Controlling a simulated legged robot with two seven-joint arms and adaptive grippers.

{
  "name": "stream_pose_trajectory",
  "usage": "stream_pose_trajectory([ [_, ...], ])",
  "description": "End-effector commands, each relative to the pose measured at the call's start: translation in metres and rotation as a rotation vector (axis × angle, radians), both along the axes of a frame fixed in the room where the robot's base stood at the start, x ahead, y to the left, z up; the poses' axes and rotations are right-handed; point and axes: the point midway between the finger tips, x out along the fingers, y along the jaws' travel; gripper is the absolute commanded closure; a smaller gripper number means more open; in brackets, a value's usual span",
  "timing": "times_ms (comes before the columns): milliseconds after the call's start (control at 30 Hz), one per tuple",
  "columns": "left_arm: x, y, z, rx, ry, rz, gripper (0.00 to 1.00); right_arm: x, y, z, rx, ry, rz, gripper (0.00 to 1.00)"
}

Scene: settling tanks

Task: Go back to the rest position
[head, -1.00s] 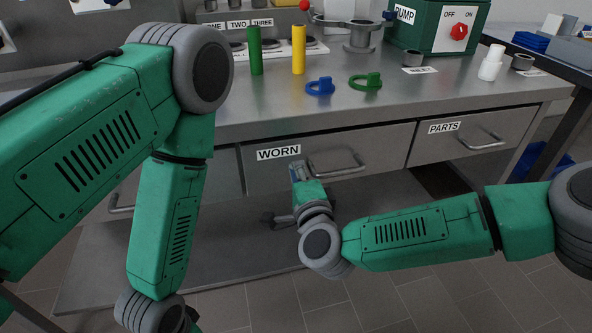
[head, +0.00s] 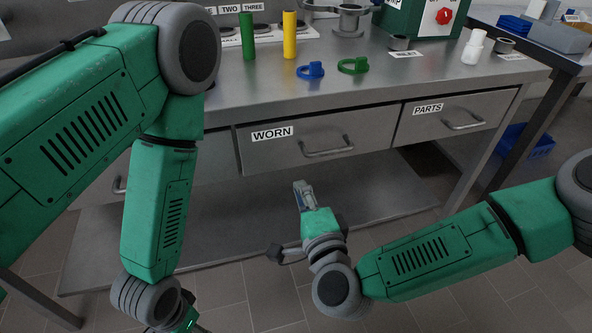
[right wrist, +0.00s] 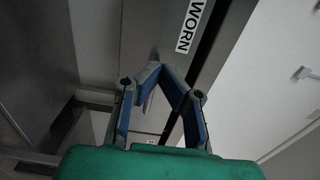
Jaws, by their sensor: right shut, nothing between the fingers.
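My right gripper (head: 300,192) is in front of the bench and below the WORN drawer (head: 320,138) in the head view. It is shut and empty, apart from the drawer handle (head: 328,148). In the right wrist view its blue-padded fingers (right wrist: 160,82) meet at the tips, with the WORN label (right wrist: 188,27) beyond them. My left arm (head: 160,205) hangs down at the left of the head view. Its gripper is below the picture edge and does not show clearly.
The PARTS drawer (head: 455,118) is at the right. On the bench top stand a green cylinder (head: 247,37), a yellow cylinder (head: 289,35), a blue ring (head: 311,69), a green ring (head: 353,65) and a white bottle (head: 473,47). A lower shelf (head: 230,225) lies under the drawers.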

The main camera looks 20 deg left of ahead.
Motion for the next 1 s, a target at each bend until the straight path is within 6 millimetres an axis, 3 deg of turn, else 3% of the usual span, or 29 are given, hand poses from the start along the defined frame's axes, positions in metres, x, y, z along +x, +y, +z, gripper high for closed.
stream_pose_trajectory([
  [267, 0.000, 0.000, 0.003, -0.001, 0.000, -0.001, 0.35, -0.011, -0.009, -0.001, -0.007, 0.001, 0.005, 1.00],
  [367, 0.000, 0.000, 0.008, -0.001, 0.000, -0.001, 0.35, -0.024, -0.012, -0.016, -0.095, 0.019, 0.050, 1.00],
  [467, 0.000, 0.000, 0.017, -0.001, 0.001, -0.001, 0.35, -0.052, -0.031, -0.050, -0.287, 0.060, 0.152, 1.00],
  [567, 0.000, 0.000, 0.029, -0.001, 0.000, -0.001, 0.35, -0.089, -0.074, -0.093, -0.543, 0.125, 0.279, 1.00],
  [733, 0.000, 0.000, 0.045, 0.000, 0.000, -0.001, 0.35, -0.148, -0.180, -0.144, -0.940, 0.272, 0.473, 1.00],
  [900, 0.000, 0.000, 0.059, 0.000, 0.000, -0.001, 0.35, -0.201, -0.295, -0.153, -1.240, 0.450, 0.622, 1.00],
  [1000, 0.000, 0.000, 0.064, -0.001, 0.000, -0.001, 0.35, -0.226, -0.349, -0.145, -1.358, 0.551, 0.683, 1.00],
])
